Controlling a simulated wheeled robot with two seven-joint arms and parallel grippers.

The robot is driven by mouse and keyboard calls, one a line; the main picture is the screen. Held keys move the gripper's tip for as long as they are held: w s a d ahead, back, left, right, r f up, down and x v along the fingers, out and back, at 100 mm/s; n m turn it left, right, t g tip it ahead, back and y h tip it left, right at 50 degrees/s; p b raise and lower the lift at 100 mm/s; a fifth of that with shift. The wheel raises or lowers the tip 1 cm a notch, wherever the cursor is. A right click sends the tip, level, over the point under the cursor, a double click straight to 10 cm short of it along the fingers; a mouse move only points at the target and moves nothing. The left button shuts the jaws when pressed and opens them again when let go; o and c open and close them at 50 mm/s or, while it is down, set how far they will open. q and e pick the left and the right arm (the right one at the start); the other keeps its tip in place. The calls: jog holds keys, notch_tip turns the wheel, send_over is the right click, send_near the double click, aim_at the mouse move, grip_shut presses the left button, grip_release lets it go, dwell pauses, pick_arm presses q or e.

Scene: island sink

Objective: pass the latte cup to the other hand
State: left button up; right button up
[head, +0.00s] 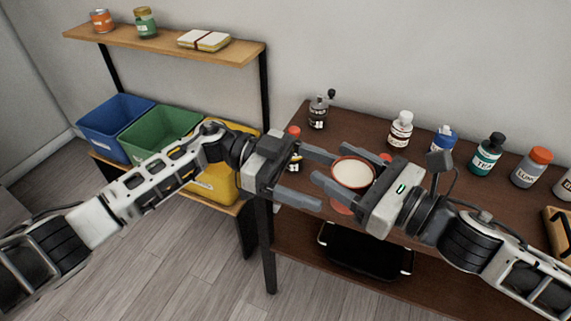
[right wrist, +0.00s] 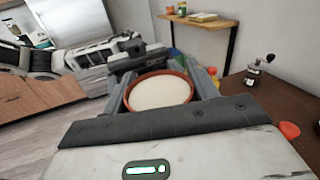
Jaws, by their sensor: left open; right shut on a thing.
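The latte cup (head: 353,174) is a reddish-brown round cup with pale, creamy contents, held roughly upright above the dark table. My right gripper (head: 345,178) comes from the right and is shut on the cup. The right wrist view shows the cup (right wrist: 161,92) between its fingers. My left gripper (head: 326,181) comes from the left, open and empty, facing the cup with its fingertips close to the cup's left side. It also shows beyond the cup in the right wrist view (right wrist: 138,62). Whether its fingertips touch the cup or the right fingers is unclear.
The dark table (head: 345,128) carries a grinder (head: 318,111) and several bottles, including a white one (head: 400,129) and a teal one (head: 487,154). Blue (head: 115,124), green (head: 160,133) and yellow (head: 215,184) bins stand left. A black tray (head: 365,253) lies on the lower shelf.

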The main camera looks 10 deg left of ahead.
pick_arm(q)
jog(key=shift+x, duration=1.9)
jog(key=c, duration=1.2)
jog(key=shift+r, duration=0.1)
pick_arm(e)
jog(key=o, duration=1.2)
